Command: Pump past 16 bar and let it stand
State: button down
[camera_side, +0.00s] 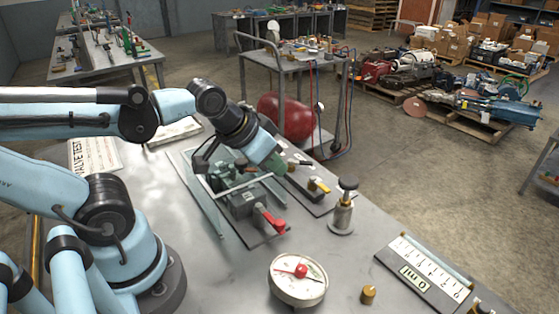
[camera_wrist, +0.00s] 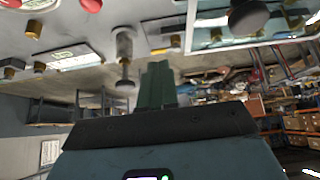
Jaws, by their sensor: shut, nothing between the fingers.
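My gripper (camera_side: 272,157) is shut and empty, held in the air above the bench fittings. Its green fingers (camera_wrist: 156,85) point forward in the wrist view. A metal pump cylinder with a dark round knob (camera_side: 347,183) stands upright to its right, apart from it; the knob also shows in the wrist view (camera_wrist: 126,87). A round white gauge (camera_side: 298,279) with a red centre lies at the front; its reading is too small to tell. A grey valve block (camera_side: 243,201) with a red lever (camera_side: 271,221) sits on a plate behind the gauge.
A scale board marked 0 ml (camera_side: 415,278) lies at the bench's right, with a brass knob (camera_side: 368,294) in front. A small block with a yellow-marked lever (camera_side: 318,185) is left of the pump. A wheeled cart (camera_side: 290,66) with a red tank (camera_side: 287,117) stands behind.

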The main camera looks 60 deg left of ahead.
jog(key=w+d+r+n+g, duration=0.3)
jog(key=w+r+n, duration=0.3)
jog(key=r+n, duration=0.15)
notch_tip(320, 180, up, 6)
jog(key=n+g, duration=0.4)
jog(key=n, duration=0.6)
send_over(349, 180)
jog(key=shift+s, duration=0.15)
jog(key=shift+f, duration=0.1)
notch_tip(349, 180, down, 14)
jog(key=shift+r, duration=0.1)
jog(key=shift+f, duration=1.85)
